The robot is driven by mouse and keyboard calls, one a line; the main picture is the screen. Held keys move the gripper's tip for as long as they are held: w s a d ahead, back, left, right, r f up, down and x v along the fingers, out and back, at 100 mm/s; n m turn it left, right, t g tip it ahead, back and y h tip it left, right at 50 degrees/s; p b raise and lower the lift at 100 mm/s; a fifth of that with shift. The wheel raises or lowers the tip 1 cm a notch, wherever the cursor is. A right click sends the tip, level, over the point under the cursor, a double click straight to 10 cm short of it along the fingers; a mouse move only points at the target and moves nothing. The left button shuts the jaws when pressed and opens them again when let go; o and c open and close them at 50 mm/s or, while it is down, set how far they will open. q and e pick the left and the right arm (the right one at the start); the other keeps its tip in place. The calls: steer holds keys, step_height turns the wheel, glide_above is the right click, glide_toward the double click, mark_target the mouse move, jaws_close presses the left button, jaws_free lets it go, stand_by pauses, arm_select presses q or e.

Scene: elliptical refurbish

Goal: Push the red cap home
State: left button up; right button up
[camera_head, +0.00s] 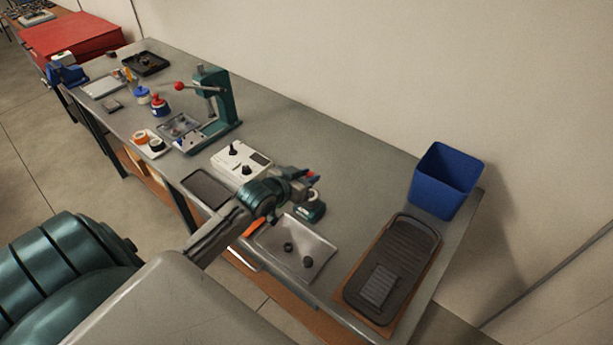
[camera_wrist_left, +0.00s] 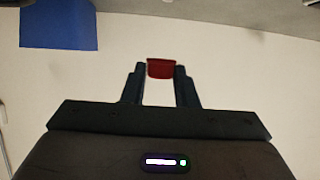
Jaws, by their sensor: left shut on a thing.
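My left gripper (camera_head: 306,185) reaches over the middle of the workbench from the lower left. In the left wrist view its two dark fingers (camera_wrist_left: 160,72) are shut on a red cap (camera_wrist_left: 160,68), held at the fingertips. In the head view a small bit of red (camera_head: 312,174) shows at the gripper's tip. A dark green round part (camera_head: 312,213) with a pale ring stands on the bench just below the gripper and is partly hidden. Whether the cap touches anything cannot be told. My right gripper is not in view.
A metal tray (camera_head: 318,243) with small dark parts lies in front of the gripper. A white box with knobs (camera_head: 228,167) is to its left. A green press (camera_head: 221,105) stands farther left.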

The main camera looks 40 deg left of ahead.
arm_select(q)
steer(key=shift+f+b, duration=0.55)
steer(key=shift+f, duration=0.25)
step_height(320, 180, down, 2)
steer(key=shift+f+b, duration=0.1)
steer(key=shift+b, duration=0.9)
steer(key=shift+f+b, duration=0.5)
steer(key=shift+b, duration=0.05)
steer(key=shift+f+b, duration=0.3)
steer(key=shift+f, duration=0.4)
steer(key=shift+f+b, duration=0.25)
steer(key=shift+b, duration=0.05)
